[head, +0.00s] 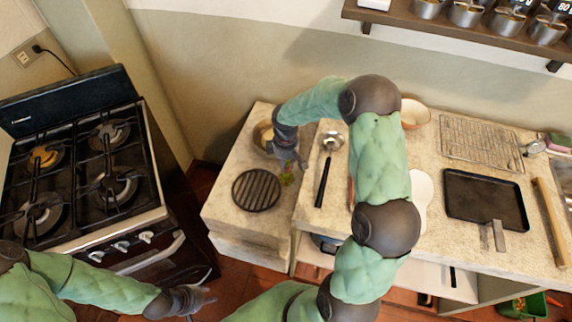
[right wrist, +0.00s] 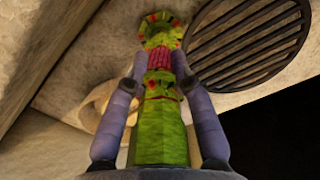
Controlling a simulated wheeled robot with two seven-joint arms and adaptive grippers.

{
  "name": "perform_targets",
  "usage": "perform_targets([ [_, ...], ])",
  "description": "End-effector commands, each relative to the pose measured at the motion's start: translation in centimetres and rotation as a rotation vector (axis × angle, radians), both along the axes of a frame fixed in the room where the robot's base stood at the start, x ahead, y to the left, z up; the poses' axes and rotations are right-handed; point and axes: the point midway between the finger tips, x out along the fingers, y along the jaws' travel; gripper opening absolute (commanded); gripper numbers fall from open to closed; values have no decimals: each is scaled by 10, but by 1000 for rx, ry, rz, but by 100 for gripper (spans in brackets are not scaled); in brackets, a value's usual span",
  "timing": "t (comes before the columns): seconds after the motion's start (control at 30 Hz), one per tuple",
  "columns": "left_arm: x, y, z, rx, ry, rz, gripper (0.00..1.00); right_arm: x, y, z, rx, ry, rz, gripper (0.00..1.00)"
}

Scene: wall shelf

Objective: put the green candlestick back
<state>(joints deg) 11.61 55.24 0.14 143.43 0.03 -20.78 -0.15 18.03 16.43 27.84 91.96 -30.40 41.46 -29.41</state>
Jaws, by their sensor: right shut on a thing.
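The green candlestick (right wrist: 158,120), with red and pink details, stands between the two fingers of my right gripper (right wrist: 160,85) in the right wrist view. The fingers are shut on it. In the head view my right gripper (head: 289,160) points down over the left counter block, and a small green part of the candlestick (head: 286,179) shows below it. I cannot tell whether it touches the counter. My left gripper (head: 200,298) is low at the left, away from the counter, too small to tell open or shut.
A round black grate (head: 256,190) lies close by on the left block (head: 225,210); a bowl (head: 262,134) is partly hidden behind my gripper. A ladle (head: 325,170), black pan (head: 485,200) and wire rack (head: 480,142) lie to the right. A wall shelf (head: 400,17) holds several metal canisters. The stove (head: 90,160) is left.

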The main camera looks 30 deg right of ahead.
Motion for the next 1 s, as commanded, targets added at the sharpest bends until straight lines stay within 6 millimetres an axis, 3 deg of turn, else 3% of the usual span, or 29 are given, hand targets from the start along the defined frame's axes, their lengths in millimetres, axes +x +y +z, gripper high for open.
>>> perform_targets([
  [0.27,0,0,-1,0,-1,0,34,0,0,-2,0,-1,-1,0],
  [0.3,0,0,-1,0,-1,0,34,0,0,-2,0,0,0,35],
  [0.37,0,0,-1,0,-1,0,34,0,0,-1,0,0,0,48],
  [0.77,0,0,2,0,0,0,34,0,0,3,0,-1,-1,48],
  [1.0,0,0,15,0,0,0,34,1,0,41,-1,-3,-1,48],
])
